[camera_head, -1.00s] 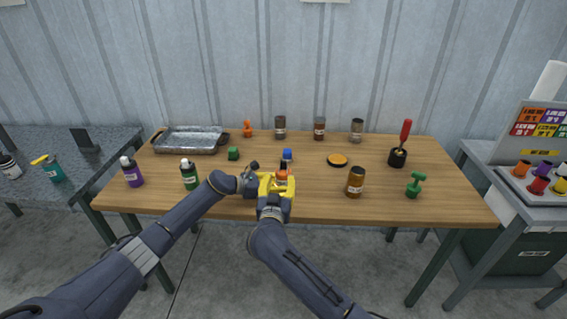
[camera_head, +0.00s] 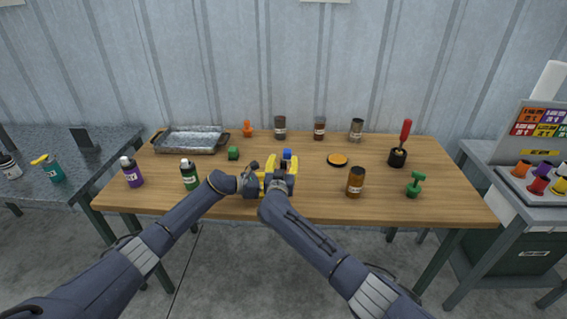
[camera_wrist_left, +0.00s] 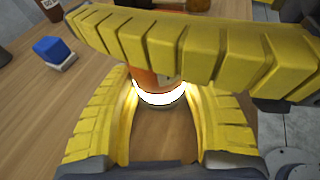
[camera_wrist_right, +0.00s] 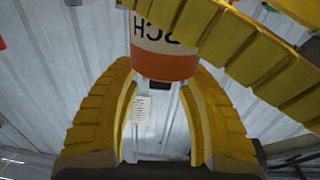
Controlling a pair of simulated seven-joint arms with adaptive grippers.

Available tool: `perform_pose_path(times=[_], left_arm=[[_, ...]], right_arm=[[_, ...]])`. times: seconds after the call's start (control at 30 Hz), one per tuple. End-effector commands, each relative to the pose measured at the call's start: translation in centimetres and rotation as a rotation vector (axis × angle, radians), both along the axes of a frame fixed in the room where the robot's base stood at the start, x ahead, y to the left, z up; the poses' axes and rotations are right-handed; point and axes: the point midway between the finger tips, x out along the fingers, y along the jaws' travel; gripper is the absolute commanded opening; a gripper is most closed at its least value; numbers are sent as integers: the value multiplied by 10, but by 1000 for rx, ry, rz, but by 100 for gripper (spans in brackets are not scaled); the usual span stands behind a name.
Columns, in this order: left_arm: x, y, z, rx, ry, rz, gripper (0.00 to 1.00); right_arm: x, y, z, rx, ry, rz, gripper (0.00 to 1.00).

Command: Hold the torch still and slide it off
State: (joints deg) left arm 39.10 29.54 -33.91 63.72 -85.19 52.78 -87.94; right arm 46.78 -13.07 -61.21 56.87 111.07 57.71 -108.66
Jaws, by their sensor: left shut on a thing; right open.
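The torch shows in the right wrist view as an orange and white cylinder with black letters (camera_wrist_right: 165,45). In the left wrist view its orange body (camera_wrist_left: 143,77) and a bright glowing band show between my left fingers. My left gripper (camera_head: 264,181) is shut on the torch above the table. My right gripper (camera_head: 280,177) is open, with the torch's lettered part just beyond and between its fingertips; I cannot tell whether they touch it. One right finger crosses the left wrist view. The grippers hide the torch in the head view.
A blue block (camera_head: 287,154) lies just behind the grippers. A brown jar (camera_head: 355,182) and a green object (camera_head: 415,184) stand to the right. A green bottle (camera_head: 189,175) stands to the left, a metal tray (camera_head: 190,139) at the back left. The wooden table (camera_head: 320,206) is clear in front.

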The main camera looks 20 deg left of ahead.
Motion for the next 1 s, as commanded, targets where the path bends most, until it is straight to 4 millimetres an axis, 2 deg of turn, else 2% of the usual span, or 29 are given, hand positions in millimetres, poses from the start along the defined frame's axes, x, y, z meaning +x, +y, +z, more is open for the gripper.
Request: perform_pose_path(times=[0.37,0.73,1.0], left_arm=[[0,0,-1,1,1,0,33],[0,0,0,1,1,0,33],[0,0,0,1,1,0,33]], right_arm=[[1,0,0,0,0,0,45],[1,0,0,0,0,0,2],[1,0,0,0,0,-1,0]])
